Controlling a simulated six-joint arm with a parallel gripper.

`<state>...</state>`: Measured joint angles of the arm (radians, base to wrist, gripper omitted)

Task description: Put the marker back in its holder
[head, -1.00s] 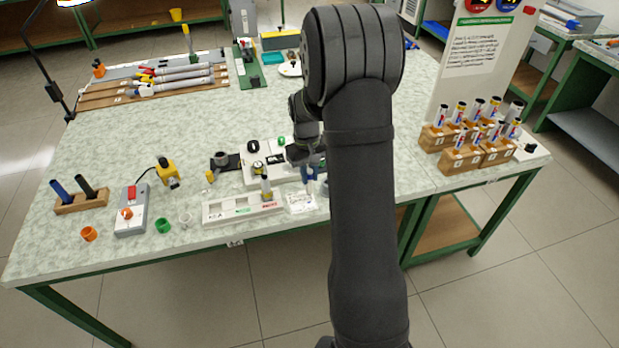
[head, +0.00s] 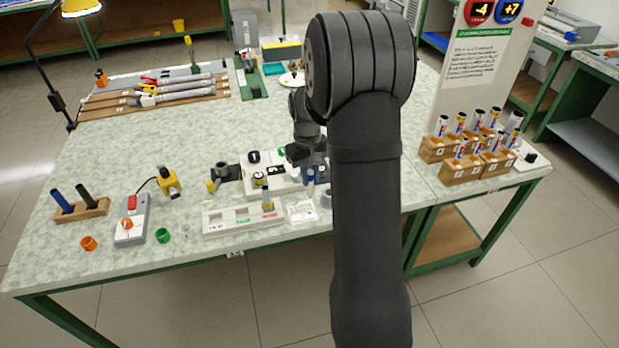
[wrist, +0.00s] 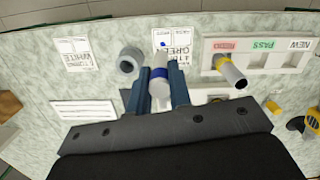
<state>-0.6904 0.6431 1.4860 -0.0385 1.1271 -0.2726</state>
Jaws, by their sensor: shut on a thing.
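My gripper (wrist: 158,82) is shut on a whitish cylinder with a blue band and a small blue tip, the marker (wrist: 158,92), which sits between its two dark blue fingers. In the head view my gripper (head: 316,178) is over the front middle of the table, partly hidden by my arm. The marker is hard to make out there. A wooden holder (head: 96,210) stands at the front left with one blue and one black upright stick in it. I cannot tell whether this is the marker's own holder.
A white sorting tray (head: 225,222) with a yellow-and-grey piece standing in it lies just left of my gripper. A grey ring (wrist: 129,61) and printed cards (wrist: 76,53) are close by. Wooden racks of rods (head: 460,176) stand at the right.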

